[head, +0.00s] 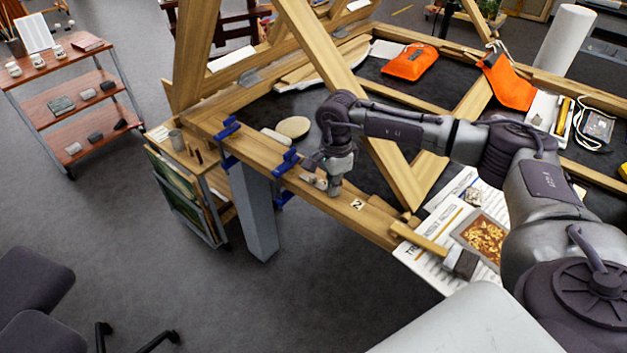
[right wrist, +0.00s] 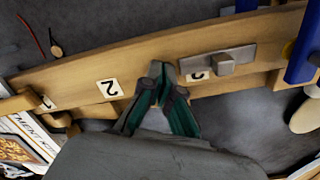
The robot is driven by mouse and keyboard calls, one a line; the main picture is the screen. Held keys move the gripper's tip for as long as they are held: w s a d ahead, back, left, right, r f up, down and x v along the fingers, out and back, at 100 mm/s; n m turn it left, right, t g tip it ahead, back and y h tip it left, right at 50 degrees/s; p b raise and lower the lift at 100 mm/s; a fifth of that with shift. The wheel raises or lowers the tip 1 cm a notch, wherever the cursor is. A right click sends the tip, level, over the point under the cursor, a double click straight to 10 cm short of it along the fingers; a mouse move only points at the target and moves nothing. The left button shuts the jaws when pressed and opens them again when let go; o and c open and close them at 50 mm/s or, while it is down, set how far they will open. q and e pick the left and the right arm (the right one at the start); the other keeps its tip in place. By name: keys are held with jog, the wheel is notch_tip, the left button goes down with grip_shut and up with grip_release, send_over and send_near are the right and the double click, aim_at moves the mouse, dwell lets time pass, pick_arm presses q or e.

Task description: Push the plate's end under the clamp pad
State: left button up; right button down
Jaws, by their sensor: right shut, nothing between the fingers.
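The plate (right wrist: 240,56) is a flat grey metal strip with a square block on top. It lies along a wooden beam (right wrist: 60,66) in the right wrist view, partly covering a number label. My right gripper (right wrist: 157,68) is shut and empty, its tips just left of the plate's near end; I cannot tell if they touch. It also shows in the head view (head: 334,192), pointing down at the beam. A blue clamp (right wrist: 304,45) grips the beam beyond the plate's other end, with a small gap between; it shows in the head view too (head: 287,161). Its pad is not clearly visible.
Another blue clamp (head: 228,128) sits farther left on the beam. A label "2" (right wrist: 108,91) marks the beam. A brush (head: 459,262) and a printed sheet (head: 425,262) lie at the beam's right end. An orange pouch (head: 410,62) lies farther back.

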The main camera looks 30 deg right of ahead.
aim_at(315, 177)
jog(key=shift+w+a+b, duration=0.35)
jog(key=shift+w+b, duration=0.1)
jog(key=shift+w, duration=0.4)
jog(key=shift+w+a+b, duration=0.4)
jog(key=shift+w, duration=0.45)
jog(key=shift+w+a+b, duration=0.35)
jog(key=shift+w+b, duration=0.1)
jog(key=shift+w, duration=0.4)
jog(key=shift+s+d, duration=0.2)
jog(key=shift+s, duration=0.15)
notch_tip(315, 177, up, 9)
jog(key=p, duration=0.5)
dwell(0.4)
